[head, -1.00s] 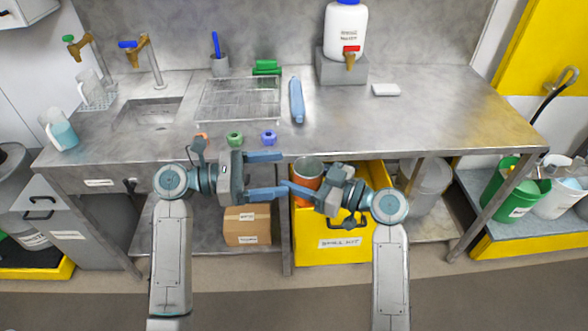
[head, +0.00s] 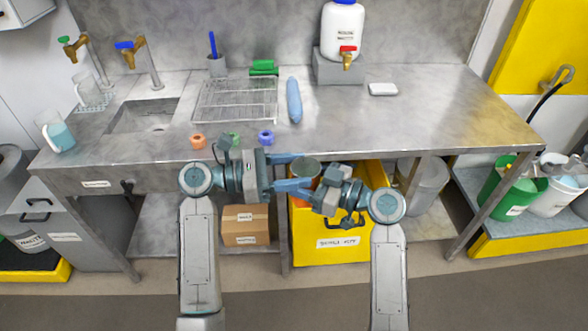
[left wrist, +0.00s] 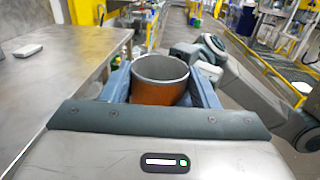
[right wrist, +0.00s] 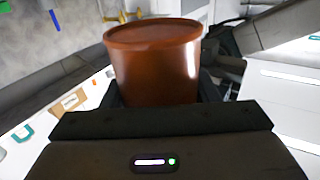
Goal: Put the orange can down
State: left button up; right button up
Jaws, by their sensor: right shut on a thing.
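The orange can (head: 305,171) is upright in front of the workbench's front edge, held in the air. My right gripper (head: 318,190) is shut on it. In the right wrist view, the can (right wrist: 157,68) stands between the right fingers, which are mostly hidden behind it. My left gripper (head: 303,172) reaches in from the left, with its fingers open on either side of the can. In the left wrist view, the can (left wrist: 158,88) shows its grey open top between the two blue fingers. Whether these fingers touch it is unclear.
The steel workbench (head: 400,125) has a clear area at right. A yellow spill kit bin (head: 335,240) sits below.

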jog(key=o, duration=1.2)
jog(key=shift+c, duration=0.2)
